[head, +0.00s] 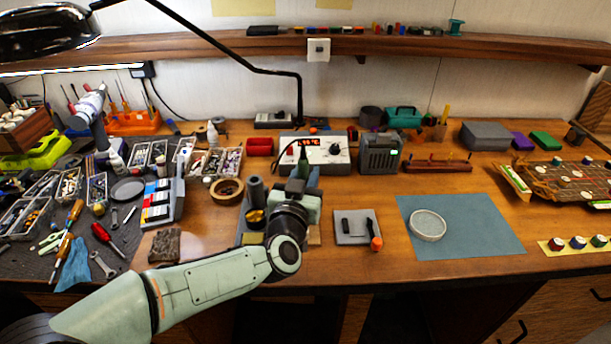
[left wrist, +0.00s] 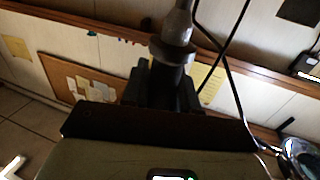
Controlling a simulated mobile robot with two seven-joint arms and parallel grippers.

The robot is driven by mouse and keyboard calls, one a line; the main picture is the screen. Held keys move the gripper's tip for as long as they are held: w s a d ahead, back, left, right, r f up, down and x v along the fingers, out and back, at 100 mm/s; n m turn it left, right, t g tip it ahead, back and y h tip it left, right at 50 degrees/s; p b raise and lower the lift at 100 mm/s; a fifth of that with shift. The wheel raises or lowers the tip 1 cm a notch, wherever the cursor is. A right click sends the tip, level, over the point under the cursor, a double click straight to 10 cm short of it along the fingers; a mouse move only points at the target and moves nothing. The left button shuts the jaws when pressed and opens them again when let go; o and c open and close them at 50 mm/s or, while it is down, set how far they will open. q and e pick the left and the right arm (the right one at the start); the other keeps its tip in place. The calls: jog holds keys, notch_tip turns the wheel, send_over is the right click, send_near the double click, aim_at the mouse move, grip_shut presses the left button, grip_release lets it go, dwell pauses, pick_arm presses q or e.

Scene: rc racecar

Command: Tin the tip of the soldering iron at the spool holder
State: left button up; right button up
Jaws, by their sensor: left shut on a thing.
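My left gripper (head: 303,184) is over the middle of the bench, in front of the soldering station (head: 318,152). In the left wrist view its jaws (left wrist: 162,90) are shut around the dark grip of a tool with a grey collar (left wrist: 172,52), apparently the soldering iron. The tool runs up out of that frame, so its far end is hidden there. In the head view the hand hides most of it. A dark stand with a brass-coloured cup (head: 256,216) is just left of the hand. I cannot tell for sure which thing is the spool holder. My right gripper is out of view.
A grey plate with a black piece and an orange-tipped item (head: 357,238) lies right of the hand. A blue mat (head: 478,235) with a round dish (head: 428,225) is farther right. Tools and parts trays crowd the left. A lamp arm (head: 225,52) crosses above.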

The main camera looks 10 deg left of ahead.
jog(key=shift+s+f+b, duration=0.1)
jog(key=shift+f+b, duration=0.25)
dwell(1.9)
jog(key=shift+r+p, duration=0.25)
jog(key=shift+p, duration=0.05)
dwell(1.9)
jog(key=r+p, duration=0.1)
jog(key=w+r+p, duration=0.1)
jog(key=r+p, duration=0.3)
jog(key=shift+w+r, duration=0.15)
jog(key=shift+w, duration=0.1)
dwell(0.4)
